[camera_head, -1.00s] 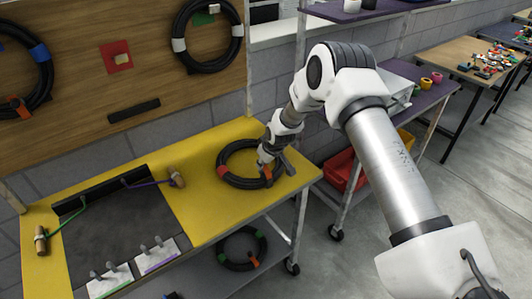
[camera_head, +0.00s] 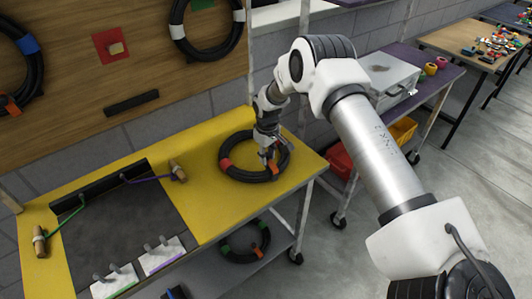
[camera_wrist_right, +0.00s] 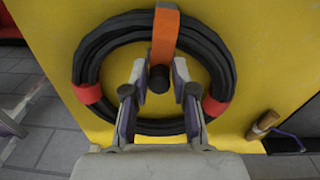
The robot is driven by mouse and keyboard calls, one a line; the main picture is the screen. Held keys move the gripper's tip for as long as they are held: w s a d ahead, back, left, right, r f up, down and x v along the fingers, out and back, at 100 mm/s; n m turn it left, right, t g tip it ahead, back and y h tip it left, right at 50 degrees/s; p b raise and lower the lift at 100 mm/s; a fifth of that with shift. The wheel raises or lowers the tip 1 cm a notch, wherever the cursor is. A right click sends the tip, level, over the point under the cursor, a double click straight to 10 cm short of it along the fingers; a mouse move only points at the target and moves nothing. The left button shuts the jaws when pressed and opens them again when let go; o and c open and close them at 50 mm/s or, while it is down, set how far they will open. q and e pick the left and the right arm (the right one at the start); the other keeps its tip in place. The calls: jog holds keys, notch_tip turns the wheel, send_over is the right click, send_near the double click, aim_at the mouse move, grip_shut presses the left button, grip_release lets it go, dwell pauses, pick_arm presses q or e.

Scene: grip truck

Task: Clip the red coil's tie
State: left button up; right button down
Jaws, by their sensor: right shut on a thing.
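The red coil (camera_head: 250,179) is a black ring with red bands lying on the yellow bench top. It also shows in the right wrist view (camera_wrist_right: 230,72). Its orange tie (camera_wrist_right: 165,32) crosses the far side of the ring in that view and shows small in the head view (camera_head: 273,167). My right gripper (camera_wrist_right: 159,79) is over the ring's inside, its fingers on either side of the tie's dark, round end. It is shut on the tie; the exact contact is partly hidden by the fingers. In the head view, the right gripper (camera_head: 267,152) points down. My left gripper is not in view.
A wooden handle (camera_head: 178,170) on a purple cord lies left of the coil, another (camera_head: 39,241) on a green cord farther left. White lever plates (camera_head: 162,257) stand at the front. Other coils hang on the board (camera_head: 150,60). Bare yellow bench surrounds the coil.

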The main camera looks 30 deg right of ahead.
jog(key=c, duration=1)
grip_release()
jog(key=shift+a, duration=0.1)
jog(key=shift+w, duration=0.15)
notch_tip(320, 180, up, 12)
jog(key=shift+s+a, duration=0.15)
jog(key=shift+s, duration=0.05)
jog(key=shift+f, duration=0.1)
